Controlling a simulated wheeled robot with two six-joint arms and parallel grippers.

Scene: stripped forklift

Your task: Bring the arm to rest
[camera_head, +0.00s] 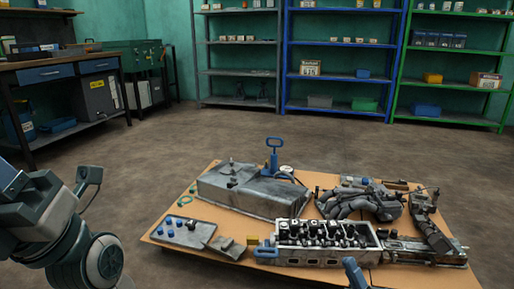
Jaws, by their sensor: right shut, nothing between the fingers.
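Links of my left arm (65,235), dark teal with a pale round joint, come in at the lower left over the floor; its gripper does not show. My right gripper (356,274) shows only as a small blue tip at the bottom edge, in front of the engine block. It is shut and empty. The rest of my right arm is out of frame. The tip appears apart from the parts behind it, but its height over the board is hard to tell.
A workbench (50,75) stands at left, shelves (340,65) at the back. The floor between is clear.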

